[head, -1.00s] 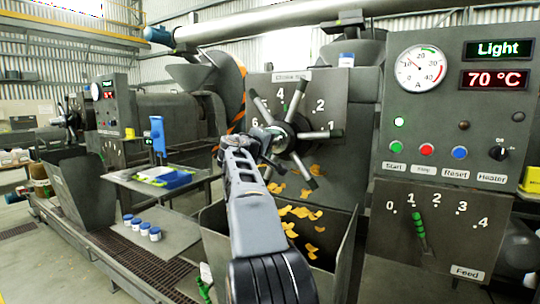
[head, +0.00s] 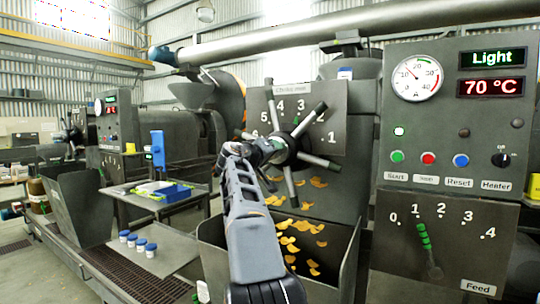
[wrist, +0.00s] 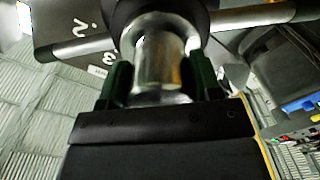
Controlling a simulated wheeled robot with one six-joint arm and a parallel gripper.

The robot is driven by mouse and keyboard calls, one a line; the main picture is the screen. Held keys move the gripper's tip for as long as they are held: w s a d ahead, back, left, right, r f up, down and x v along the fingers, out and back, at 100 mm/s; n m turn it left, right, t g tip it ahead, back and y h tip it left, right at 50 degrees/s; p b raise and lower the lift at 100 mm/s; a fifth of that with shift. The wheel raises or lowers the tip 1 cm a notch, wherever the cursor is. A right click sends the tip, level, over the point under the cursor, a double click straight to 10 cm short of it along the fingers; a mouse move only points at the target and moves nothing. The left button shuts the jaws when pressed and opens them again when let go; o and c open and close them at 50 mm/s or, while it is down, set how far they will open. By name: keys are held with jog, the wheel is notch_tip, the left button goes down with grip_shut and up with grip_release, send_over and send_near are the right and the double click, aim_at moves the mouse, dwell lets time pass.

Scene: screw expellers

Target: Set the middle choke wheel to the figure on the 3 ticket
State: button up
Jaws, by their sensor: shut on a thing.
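The middle choke wheel (head: 307,155) is a dark hub with several grey spokes, on a panel with a dial plate (head: 262,100) numbered 1 to 5 where legible. A small green mark (head: 296,120) by the hub points at about the 3. My gripper (head: 268,147) is at the wheel's front, and in the wrist view its dark green fingers (wrist: 160,85) are shut around a shiny metal hub shaft (wrist: 160,60). Spokes pass behind. I cannot make out any ticket with a 3 on it.
Below the wheel, yellow flakes (head: 290,242) lie on a chute in an open hopper. At the right is a control panel (head: 455,120) reading "Light" and 70 °C, with a feed lever (head: 424,235). A side table (head: 150,205) and several blue-capped jars (head: 140,243) are at left.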

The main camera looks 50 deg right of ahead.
jog(key=shift+f, duration=0.1)
jog(key=o, duration=1.3)
jog(key=b+v, duration=0.2)
jog(key=v, duration=1.1)
jog(key=shift+a+b, duration=0.35)
jog(key=shift+a, duration=0.05)
